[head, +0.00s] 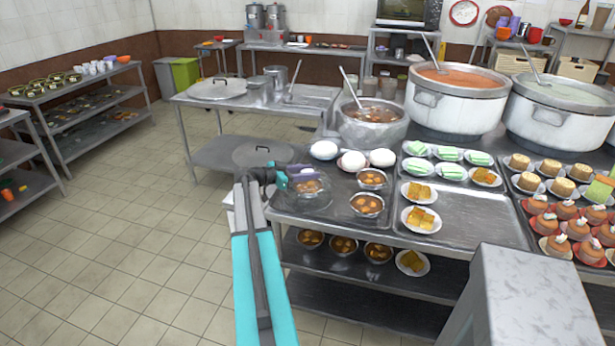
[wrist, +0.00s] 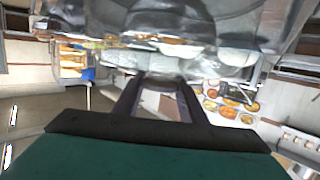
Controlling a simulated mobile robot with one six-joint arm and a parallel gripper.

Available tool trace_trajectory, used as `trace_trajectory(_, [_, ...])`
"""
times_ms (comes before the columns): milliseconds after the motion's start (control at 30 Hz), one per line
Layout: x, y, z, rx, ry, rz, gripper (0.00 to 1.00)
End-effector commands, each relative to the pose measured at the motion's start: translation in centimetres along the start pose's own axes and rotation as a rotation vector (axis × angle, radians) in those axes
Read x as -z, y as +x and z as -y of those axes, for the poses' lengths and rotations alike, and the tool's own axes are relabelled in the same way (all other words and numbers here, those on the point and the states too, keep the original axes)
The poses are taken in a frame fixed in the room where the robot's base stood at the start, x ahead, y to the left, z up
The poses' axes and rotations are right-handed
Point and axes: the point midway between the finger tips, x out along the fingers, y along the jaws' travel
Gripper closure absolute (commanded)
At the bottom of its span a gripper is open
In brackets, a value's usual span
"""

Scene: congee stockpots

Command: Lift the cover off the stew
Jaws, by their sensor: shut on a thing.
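A clear, see-through cover (head: 318,203) shows around a bowl of brown stew (head: 307,187) at the near left corner of the steel counter. My gripper (head: 290,177) is at the top of this cover, its fingers closed around its top. In the wrist view, my gripper (wrist: 160,85) has its fingers close together at a dark piece, with a glassy grey shape (wrist: 225,55) filling the area beyond. I cannot tell whether the cover still touches the counter.
Uncovered stew bowls (head: 367,204) and white domed items (head: 352,161) stand close by. A large open pot (head: 371,128) with a ladle is behind. Open tiled floor (head: 130,240) lies to the left.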

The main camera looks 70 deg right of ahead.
Motion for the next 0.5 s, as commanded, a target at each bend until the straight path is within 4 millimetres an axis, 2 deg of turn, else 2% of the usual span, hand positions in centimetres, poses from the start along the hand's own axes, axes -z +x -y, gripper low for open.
trace_trajectory(33, [-0.3,0.0,-0.1,-0.001,-0.001,0.009,0.88])
trace_trajectory(167, [0.5,-0.2,0.0,0.000,0.000,0.008,0.88])
trace_trajectory(500, [4.6,-1.0,0.0,0.001,0.003,0.004,0.88])
